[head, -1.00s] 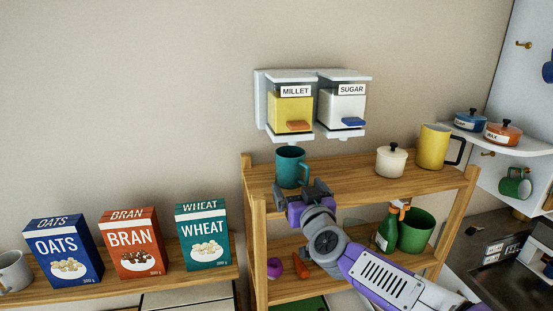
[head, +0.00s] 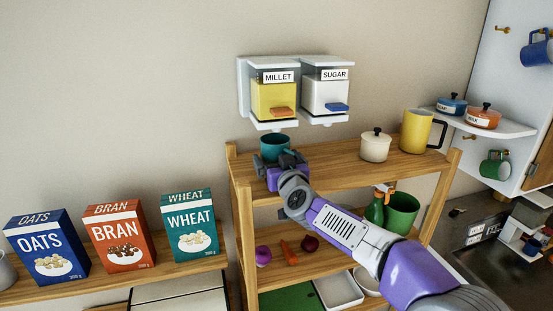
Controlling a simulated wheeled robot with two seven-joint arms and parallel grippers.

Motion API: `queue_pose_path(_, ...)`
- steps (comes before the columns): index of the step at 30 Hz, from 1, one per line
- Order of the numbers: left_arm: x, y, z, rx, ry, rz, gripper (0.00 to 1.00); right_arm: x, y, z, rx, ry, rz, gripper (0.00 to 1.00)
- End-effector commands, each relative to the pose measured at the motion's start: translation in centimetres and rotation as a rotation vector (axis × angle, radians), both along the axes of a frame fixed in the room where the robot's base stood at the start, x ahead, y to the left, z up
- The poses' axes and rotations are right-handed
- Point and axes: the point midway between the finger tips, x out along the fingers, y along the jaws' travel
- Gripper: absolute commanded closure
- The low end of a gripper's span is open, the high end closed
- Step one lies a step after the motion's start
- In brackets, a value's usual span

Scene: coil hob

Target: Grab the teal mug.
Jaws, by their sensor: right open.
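The teal mug (head: 273,143) stands upright on the top board of the wooden shelf unit, near its left end, below the millet dispenser. My right gripper (head: 279,162) is open at the near side of the mug and covers its lower part and handle in the head view. I cannot tell whether the fingers touch the mug or stand around it. My left gripper is not in view.
A cream lidded pot (head: 376,147) and a yellow mug (head: 415,131) stand farther right on the same top board (head: 335,162). The millet dispenser (head: 273,97) and sugar dispenser (head: 325,94) hang on the wall above. Cereal boxes (head: 120,237) stand on the lower left shelf.

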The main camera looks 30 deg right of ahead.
Motion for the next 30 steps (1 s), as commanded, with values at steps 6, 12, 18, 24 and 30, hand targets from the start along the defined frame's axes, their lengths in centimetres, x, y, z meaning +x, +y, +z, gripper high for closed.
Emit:
queue_pose_path(6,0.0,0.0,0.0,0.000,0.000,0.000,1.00,0.0,0.0,0.0,0.000,0.000,0.000,0.21)
queue_pose_path(12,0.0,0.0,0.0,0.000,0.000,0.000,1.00,0.0,0.0,0.0,0.000,0.001,0.000,0.52)
queue_pose_path(18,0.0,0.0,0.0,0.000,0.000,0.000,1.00,-0.1,0.0,0.1,0.000,-0.002,-0.001,0.68)
queue_pose_path(24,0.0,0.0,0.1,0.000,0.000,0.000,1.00,-0.1,0.0,0.2,0.000,-0.002,-0.001,0.68)
queue_pose_path(30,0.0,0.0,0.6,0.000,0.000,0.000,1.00,-0.1,0.0,1.0,0.000,-0.002,-0.001,0.69)
